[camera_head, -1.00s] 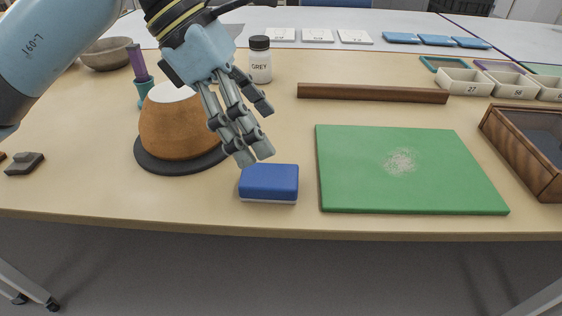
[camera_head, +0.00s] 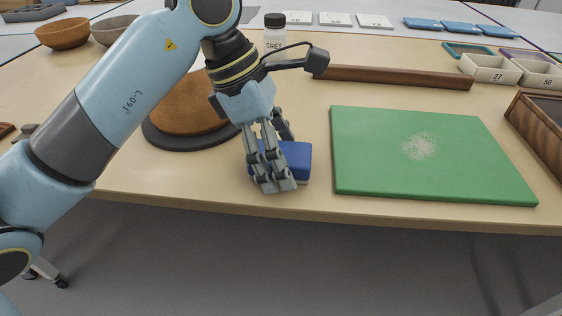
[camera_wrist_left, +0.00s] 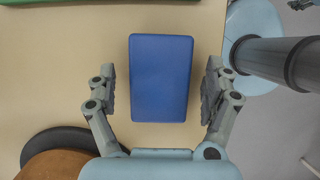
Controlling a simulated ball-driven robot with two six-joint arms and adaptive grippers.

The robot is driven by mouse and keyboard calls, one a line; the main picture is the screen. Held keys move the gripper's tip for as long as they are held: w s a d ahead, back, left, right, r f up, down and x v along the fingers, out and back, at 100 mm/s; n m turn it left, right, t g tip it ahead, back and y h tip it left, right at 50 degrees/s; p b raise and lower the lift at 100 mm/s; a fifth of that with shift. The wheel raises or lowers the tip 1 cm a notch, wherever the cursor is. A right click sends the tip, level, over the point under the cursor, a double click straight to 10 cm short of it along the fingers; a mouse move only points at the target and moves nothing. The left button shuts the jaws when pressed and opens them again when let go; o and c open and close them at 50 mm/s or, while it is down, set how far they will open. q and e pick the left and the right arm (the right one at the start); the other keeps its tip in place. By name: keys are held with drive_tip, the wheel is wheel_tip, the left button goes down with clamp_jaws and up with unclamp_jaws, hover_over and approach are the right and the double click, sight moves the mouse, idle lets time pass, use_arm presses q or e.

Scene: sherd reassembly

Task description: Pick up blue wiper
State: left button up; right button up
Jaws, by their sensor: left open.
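The blue wiper (camera_head: 297,157) is a blue block with a pale underside, lying on the table left of the green board. My left gripper (camera_head: 277,186) is over it in the head view, and its fingers hide the wiper's left part. In the left wrist view the wiper (camera_wrist_left: 160,78) lies between the two open fingers of the gripper (camera_wrist_left: 161,92). A gap shows on each side, so the fingers look apart from it.
A green board (camera_head: 430,150) with pale crumbs lies to the right. A brown bowl-shaped piece on a dark disc (camera_head: 180,138) stands close on the left. Behind are a brown wooden bar (camera_head: 395,77) and a GREY jar (camera_head: 274,32). The table's front edge is near the wiper.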

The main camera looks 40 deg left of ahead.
use_arm(q)
drive_tip(key=shift+f+b, duration=0.25)
drive_tip(key=shift+b, duration=0.05)
idle(0.5)
drive_tip(key=shift+c, duration=0.4)
drive_tip(key=shift+s, duration=0.1)
drive_tip(key=c, duration=1.1)
drive_tip(key=shift+c, duration=0.4)
